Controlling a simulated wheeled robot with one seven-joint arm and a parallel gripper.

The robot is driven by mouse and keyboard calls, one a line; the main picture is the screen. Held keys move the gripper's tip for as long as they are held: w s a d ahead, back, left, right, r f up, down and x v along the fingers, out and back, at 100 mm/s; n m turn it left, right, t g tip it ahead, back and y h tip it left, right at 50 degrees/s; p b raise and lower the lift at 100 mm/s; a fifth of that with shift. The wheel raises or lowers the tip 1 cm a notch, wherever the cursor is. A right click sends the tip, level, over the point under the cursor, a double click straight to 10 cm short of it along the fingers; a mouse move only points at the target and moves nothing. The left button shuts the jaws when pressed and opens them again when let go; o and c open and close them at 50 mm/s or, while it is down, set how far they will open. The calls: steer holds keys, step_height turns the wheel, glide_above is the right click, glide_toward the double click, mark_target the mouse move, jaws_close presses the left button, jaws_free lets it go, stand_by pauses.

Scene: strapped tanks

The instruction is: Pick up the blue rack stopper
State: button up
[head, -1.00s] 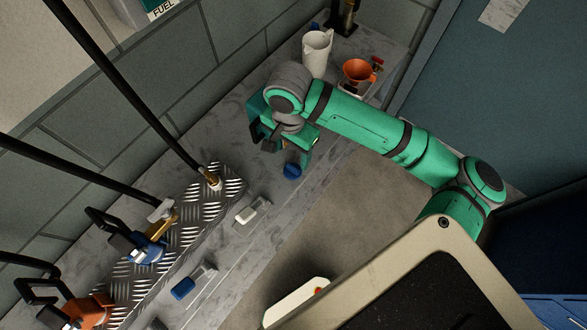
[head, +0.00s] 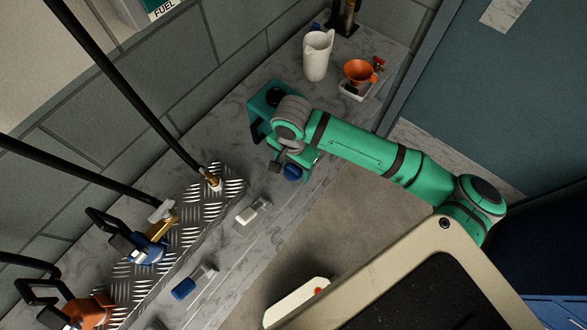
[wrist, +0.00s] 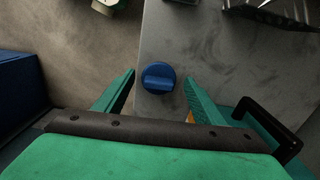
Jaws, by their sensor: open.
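A round blue stopper (head: 292,172) with a raised grip ridge stands on the grey bench near its front edge. It also shows in the wrist view (wrist: 158,80). My gripper (head: 288,162) is open over it, partly hiding it in the head view. In the wrist view the gripper (wrist: 160,84) has one finger on each side of the stopper, with a gap on both sides. I cannot tell how far the fingertips are above the bench.
A teal can (head: 262,101) with a black handle stands close behind my gripper. A white jug (head: 317,56) and an orange funnel (head: 358,71) stand at the back. A white block (head: 246,215) and another blue piece (head: 183,289) lie near the ribbed metal plate (head: 226,182).

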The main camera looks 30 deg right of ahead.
steer(key=shift+s+d, duration=0.1)
steer(key=c, duration=1.1)
steer(key=shift+c, duration=0.2)
steer(key=shift+r, duration=0.15)
